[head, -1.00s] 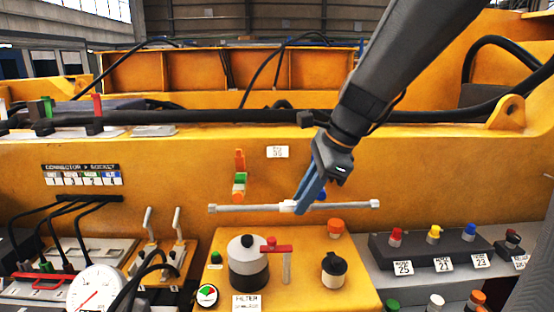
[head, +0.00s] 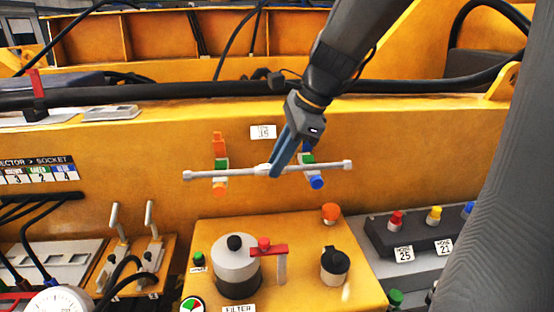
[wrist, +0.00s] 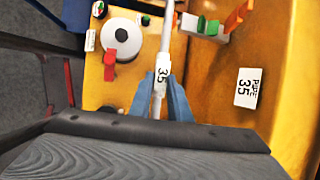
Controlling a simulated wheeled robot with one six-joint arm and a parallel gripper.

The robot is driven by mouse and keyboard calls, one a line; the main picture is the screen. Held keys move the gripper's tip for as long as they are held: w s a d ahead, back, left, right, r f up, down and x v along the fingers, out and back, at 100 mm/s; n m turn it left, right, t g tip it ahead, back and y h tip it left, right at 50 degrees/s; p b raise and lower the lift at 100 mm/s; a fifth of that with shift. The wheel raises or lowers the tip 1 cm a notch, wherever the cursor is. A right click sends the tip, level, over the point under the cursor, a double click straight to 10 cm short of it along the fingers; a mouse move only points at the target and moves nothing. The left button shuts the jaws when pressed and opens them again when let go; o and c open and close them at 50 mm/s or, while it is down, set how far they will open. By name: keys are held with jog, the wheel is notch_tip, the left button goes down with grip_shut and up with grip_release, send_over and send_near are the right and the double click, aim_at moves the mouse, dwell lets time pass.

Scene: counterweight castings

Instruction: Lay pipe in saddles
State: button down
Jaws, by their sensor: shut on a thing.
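My gripper (head: 273,171) is shut on the middle of a light grey pipe (head: 325,167), at its white label marked 35 (wrist: 161,76). The pipe runs nearly level, its right end slightly higher in the head view. The left saddle (head: 220,163), orange and green, is on the yellow wall, and the pipe crosses in front of it. The right saddle (head: 316,181), green and blue, is partly hidden by the pipe and gripper. In the wrist view one saddle (wrist: 208,26) has its outer end close beside the pipe; I cannot tell whether they touch.
A wall plate (head: 263,132) reads PIPE 35 in the wrist view. Below the pipe stand a filter canister (head: 238,272) with a red handle, a black-topped pot (head: 334,266) and an orange knob (head: 330,212). Black hoses (head: 150,98) run along the ledge above.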

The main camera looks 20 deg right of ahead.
jog(key=shift+r, duration=0.15)
jog(key=w+d+f+p, duration=0.1)
jog(key=w+d+f, duration=0.1)
jog(key=w, duration=0.7)
jog(key=shift+w+f, duration=0.4)
jog(key=shift+f, duration=0.15)
dwell(0.3)
jog(key=c, duration=1.6)
grip_release()
jog(key=shift+o, duration=0.2)
